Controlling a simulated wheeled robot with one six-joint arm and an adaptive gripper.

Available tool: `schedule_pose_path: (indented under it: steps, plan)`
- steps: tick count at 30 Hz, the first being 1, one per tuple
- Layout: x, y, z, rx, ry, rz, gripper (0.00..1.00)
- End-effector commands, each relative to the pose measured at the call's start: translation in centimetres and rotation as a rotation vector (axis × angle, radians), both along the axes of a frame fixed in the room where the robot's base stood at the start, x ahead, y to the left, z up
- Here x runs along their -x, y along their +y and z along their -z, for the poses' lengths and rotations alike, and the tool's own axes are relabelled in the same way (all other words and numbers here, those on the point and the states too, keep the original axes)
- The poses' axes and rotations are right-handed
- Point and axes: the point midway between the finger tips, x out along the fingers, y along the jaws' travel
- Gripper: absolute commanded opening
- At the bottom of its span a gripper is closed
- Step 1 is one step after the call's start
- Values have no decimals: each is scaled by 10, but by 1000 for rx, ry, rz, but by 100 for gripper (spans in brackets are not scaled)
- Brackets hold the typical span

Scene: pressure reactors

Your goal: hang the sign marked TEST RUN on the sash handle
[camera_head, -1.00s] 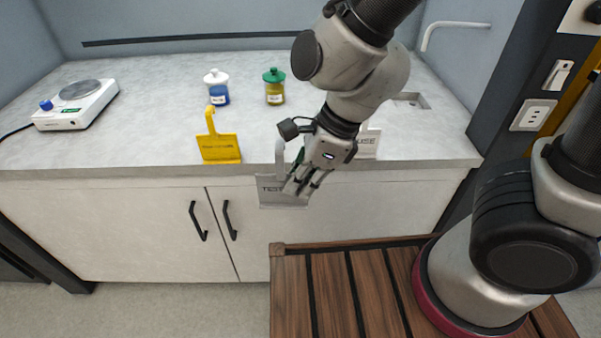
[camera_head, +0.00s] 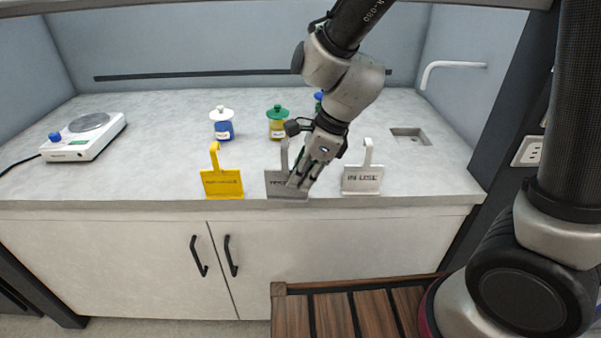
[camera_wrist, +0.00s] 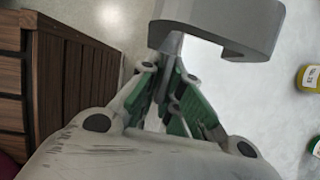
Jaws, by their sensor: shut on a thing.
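A grey hook-topped sign (camera_head: 276,190) is in my gripper (camera_head: 298,182), between the other two signs in the head view. Its lettering is partly covered by the fingers; the earlier head view shows it starting with TEST. My gripper (camera_wrist: 165,95) is shut on the sign, and the sign's grey hook (camera_wrist: 245,35) shows at the top of the wrist view. A grey bar (camera_head: 200,4), perhaps the sash's lower edge, crosses the top of the head view. I cannot make out a sash handle.
A yellow sign (camera_head: 222,184) and a white IN USE sign (camera_head: 362,180) stand at the front of the counter (camera_head: 120,190). Behind are a blue jar (camera_head: 222,130), a green-lidded yellow jar (camera_head: 277,130) and a hotplate (camera_head: 85,150). A tap (camera_head: 430,70) is at right.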

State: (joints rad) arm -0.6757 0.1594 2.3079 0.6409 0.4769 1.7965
Motion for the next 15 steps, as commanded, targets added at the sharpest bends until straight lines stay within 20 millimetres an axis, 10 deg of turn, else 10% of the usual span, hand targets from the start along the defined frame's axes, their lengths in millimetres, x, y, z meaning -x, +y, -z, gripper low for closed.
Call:
schedule_pose_path:
  steps: [15]
  plan:
    - [-55,-3,21,3,6,0,0]
